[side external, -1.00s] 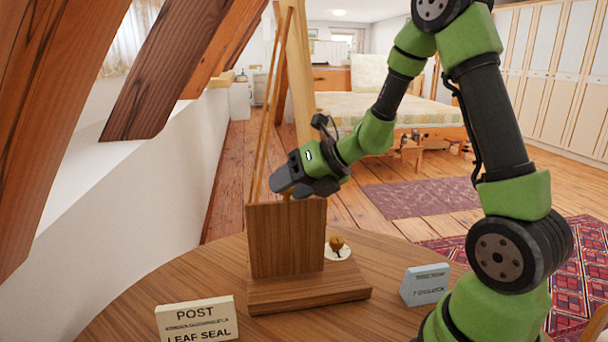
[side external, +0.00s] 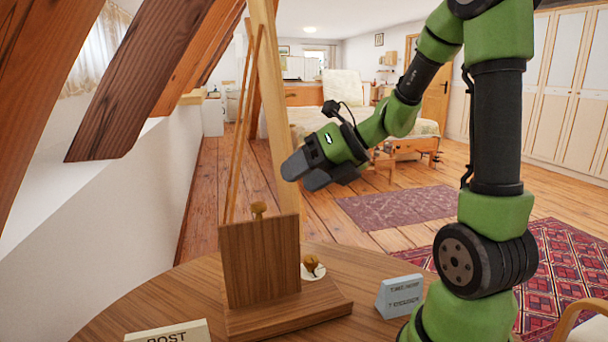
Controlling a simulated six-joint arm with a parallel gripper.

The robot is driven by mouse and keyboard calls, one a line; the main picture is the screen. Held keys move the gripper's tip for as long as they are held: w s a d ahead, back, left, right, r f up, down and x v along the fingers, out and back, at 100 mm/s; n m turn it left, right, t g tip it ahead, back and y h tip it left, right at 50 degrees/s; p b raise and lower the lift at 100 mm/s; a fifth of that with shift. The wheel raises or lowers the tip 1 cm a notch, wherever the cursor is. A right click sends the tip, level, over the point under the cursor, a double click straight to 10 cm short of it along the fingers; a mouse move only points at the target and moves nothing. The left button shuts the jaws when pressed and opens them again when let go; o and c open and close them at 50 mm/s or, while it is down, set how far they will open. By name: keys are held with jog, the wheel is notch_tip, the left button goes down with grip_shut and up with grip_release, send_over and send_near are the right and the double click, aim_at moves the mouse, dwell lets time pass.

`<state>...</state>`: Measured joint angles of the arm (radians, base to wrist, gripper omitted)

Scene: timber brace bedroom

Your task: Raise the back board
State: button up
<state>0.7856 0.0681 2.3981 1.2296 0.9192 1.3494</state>
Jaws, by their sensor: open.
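The back board (side external: 261,262) is a brown wooden panel standing upright, with a slight lean, on a wooden base (side external: 290,317). The joint between board and base is partly hidden from this side.
A small wooden piece (side external: 312,262) rests on a white disc (side external: 318,273) behind the base. A blue-grey card (side external: 400,297) stands at right and a cream card (side external: 168,334) at front left. The round table (side external: 130,307) is clear at left; sloping timber beams (side external: 140,80) stand beyond.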

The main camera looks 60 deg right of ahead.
aim_at(259, 204)
jog(key=w+r+n+g, duration=0.45)
jog(key=n+g, duration=0.25)
jog(key=n, duration=0.5)
jog(key=x, duration=1)
jog(key=shift+w+d, duration=0.1)
jog(key=shift+d, duration=0.1)
